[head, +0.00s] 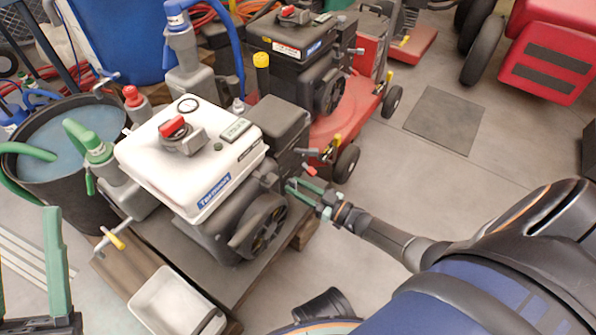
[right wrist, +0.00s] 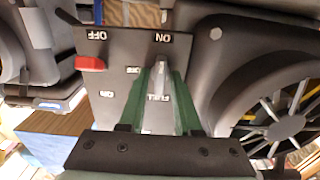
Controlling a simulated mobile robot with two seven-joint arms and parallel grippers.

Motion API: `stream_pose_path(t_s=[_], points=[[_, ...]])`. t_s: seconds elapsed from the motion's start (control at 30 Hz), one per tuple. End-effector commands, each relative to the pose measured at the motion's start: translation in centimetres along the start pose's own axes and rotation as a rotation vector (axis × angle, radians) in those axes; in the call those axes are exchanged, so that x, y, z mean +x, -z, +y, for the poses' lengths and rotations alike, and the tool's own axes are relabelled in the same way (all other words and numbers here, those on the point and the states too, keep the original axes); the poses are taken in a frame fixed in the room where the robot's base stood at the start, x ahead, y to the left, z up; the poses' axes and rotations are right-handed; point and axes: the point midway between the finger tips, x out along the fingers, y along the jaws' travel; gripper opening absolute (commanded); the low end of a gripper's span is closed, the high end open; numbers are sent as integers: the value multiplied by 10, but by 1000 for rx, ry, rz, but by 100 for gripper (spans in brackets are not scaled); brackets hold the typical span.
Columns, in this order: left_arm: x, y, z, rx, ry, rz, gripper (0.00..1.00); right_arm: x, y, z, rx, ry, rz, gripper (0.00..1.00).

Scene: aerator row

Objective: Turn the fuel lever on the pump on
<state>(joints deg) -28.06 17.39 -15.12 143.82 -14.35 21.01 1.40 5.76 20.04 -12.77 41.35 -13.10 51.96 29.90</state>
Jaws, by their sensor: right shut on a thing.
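The pump (head: 195,160) with a white tank stands on a wooden platform. Its control panel (right wrist: 115,55) shows upside down in the right wrist view, with ON, OFF and FUEL labels. The grey fuel lever (right wrist: 160,85) sits beside the FUEL label, its tip towards an ON label. My right gripper (right wrist: 155,90) has its green fingers on both sides of this lever and is shut on it. The right gripper (head: 292,186) also shows at the pump's right side in the head view. My left gripper (head: 27,255) is open at the lower left, partly cut off.
A red lever (right wrist: 90,63) sits beside the fuel lever on the panel. A white tray (head: 160,297) lies at the platform's front. A black bucket of water (head: 25,200) stands left of the pump.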

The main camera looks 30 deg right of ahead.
Motion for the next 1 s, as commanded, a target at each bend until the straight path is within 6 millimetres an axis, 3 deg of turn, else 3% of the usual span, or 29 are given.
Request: stream_pose_path(t_s=[0.37,0.4,0.5,0.8,1.0], points=[[0,0,0,0,0,0,50,-1,-1,0,6,1,-2,0],[0,0,0,0,0,0,50,-1,-1,0,6,1,-2,34],[0,0,0,0,0,0,50,-1,-1,0,6,0,-1,46],[1,1,0,0,0,0,50,-3,0,0,5,0,-1,46],[7,8,-5,-7,3,3,50,-30,1,0,6,-1,-5,46]])
